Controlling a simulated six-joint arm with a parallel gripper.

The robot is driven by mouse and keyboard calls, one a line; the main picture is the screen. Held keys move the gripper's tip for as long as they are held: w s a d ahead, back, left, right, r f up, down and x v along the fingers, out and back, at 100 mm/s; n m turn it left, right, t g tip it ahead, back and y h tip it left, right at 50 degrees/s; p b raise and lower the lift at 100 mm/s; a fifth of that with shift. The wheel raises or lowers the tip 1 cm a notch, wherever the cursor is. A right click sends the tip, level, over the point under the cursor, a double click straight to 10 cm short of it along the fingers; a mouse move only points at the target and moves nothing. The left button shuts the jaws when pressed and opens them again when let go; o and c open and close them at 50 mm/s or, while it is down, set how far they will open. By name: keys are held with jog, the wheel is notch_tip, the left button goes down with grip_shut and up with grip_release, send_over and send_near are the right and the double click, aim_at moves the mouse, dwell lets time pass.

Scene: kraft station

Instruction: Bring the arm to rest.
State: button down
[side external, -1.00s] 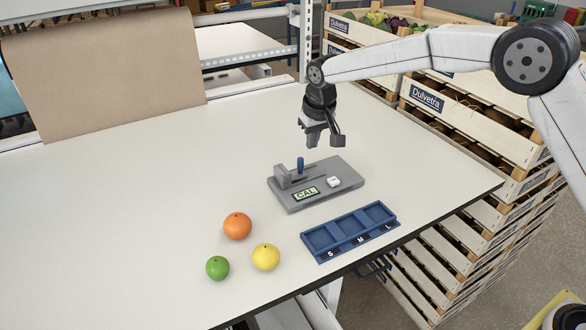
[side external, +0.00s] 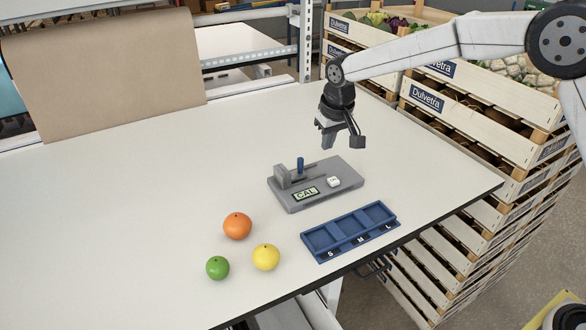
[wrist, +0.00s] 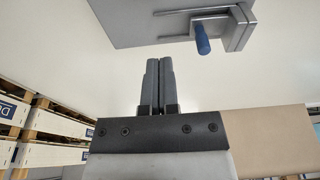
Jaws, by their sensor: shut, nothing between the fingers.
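My gripper (side external: 327,143) hangs above the table, behind and to the right of the grey gauge device, clear of it and empty. In the wrist view its two fingers (wrist: 158,64) are together. The grey gauge device (side external: 340,183) has a blue handle, a small "CAL" display and a white button. Part of it, with the blue handle (wrist: 202,38), shows at the top of the wrist view.
An orange (side external: 237,226), a yellow fruit (side external: 266,256) and a green fruit (side external: 217,267) lie on the white table (side external: 130,210). A blue tray (side external: 350,239) marked S, M, L lies near the front edge. Wooden crates (side external: 430,97) stand at the right. The left table is clear.

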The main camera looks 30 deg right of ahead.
jog(key=s+d+f, duration=0.1)
jog(key=s+d, duration=0.2)
jog(key=s, duration=0.6)
jog(key=s+d+f, duration=0.2)
jog(key=s+d, duration=0.1)
jog(key=s, duration=0.6)
jog(key=s+d+f, duration=0.2)
jog(key=s+d, duration=0.1)
jog(key=s, duration=0.6)
jog(key=shift+s+d, duration=0.25)
jog(key=shift+d, duration=0.15)
